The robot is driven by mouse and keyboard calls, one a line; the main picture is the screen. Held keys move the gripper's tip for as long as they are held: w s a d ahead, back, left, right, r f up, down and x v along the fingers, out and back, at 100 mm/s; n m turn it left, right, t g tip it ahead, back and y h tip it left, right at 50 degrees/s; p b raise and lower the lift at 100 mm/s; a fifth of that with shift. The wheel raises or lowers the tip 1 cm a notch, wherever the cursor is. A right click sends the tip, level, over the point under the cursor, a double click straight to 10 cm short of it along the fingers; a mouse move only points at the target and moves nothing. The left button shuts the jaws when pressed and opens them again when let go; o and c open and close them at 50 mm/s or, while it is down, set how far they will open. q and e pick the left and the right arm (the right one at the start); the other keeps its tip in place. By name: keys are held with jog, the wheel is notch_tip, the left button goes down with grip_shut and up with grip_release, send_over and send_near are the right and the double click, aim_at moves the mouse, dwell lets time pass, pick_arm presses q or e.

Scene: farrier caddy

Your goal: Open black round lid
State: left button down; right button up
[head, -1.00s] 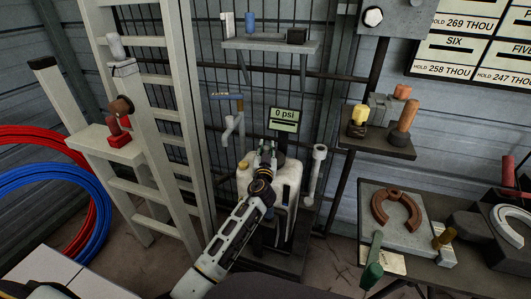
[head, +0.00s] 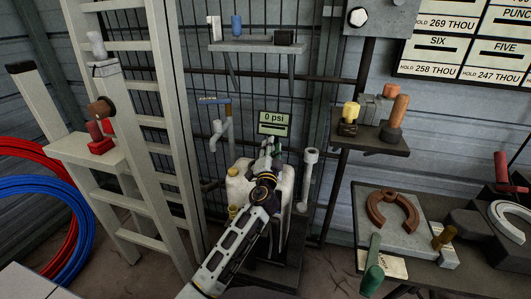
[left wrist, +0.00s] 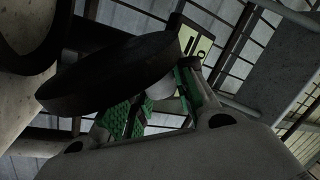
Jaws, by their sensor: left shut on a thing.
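The black round lid (left wrist: 110,75) is a thick dark disc, tilted, in the left wrist view. It stands apart from a dark ring-shaped opening (left wrist: 52,58) on a pale body at the upper left. My left gripper (left wrist: 160,100), with green finger pads, is shut at the lid, around a small pale part below it; the exact contact is partly hidden. In the head view my left gripper (head: 271,148) is over the top of the white container (head: 240,190), and my gripper and arm hide most of the lid there. My right gripper is not in view.
A 0 psi display (head: 275,123) is just behind the gripper. A tap (head: 219,130) is to the left and a grey upright pipe (head: 308,178) close on the right. A ladder (head: 140,160) stands at left; a small shelf with tools (head: 370,138) is at right.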

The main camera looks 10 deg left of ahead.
pick_arm(q)
jog(key=d+m+h, duration=0.1)
jog(key=d+m, duration=0.1)
jog(key=m, duration=0.1)
jog(key=d+m+h, duration=0.1)
jog(key=d+m, duration=0.1)
jog(key=m, duration=0.1)
jog(key=d+m+b, duration=0.1)
jog(key=d+m, duration=0.1)
jog(key=m, duration=0.1)
jog(key=shift+s+f+t+h, duration=0.1)
jog(key=shift+f+t+h, duration=0.2)
jog(key=shift+t+h, duration=0.1)
jog(key=shift+d+f+m, duration=0.1)
jog(key=shift+d+m, duration=0.1)
jog(key=shift+m, duration=0.2)
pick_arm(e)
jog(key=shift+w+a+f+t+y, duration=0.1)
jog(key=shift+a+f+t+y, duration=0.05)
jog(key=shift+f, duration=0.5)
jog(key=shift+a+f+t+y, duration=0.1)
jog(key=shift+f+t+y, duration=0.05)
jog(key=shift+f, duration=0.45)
pick_arm(q)
jog(key=c, duration=1.1)
grip_release()
jog(key=shift+c, duration=0.2)
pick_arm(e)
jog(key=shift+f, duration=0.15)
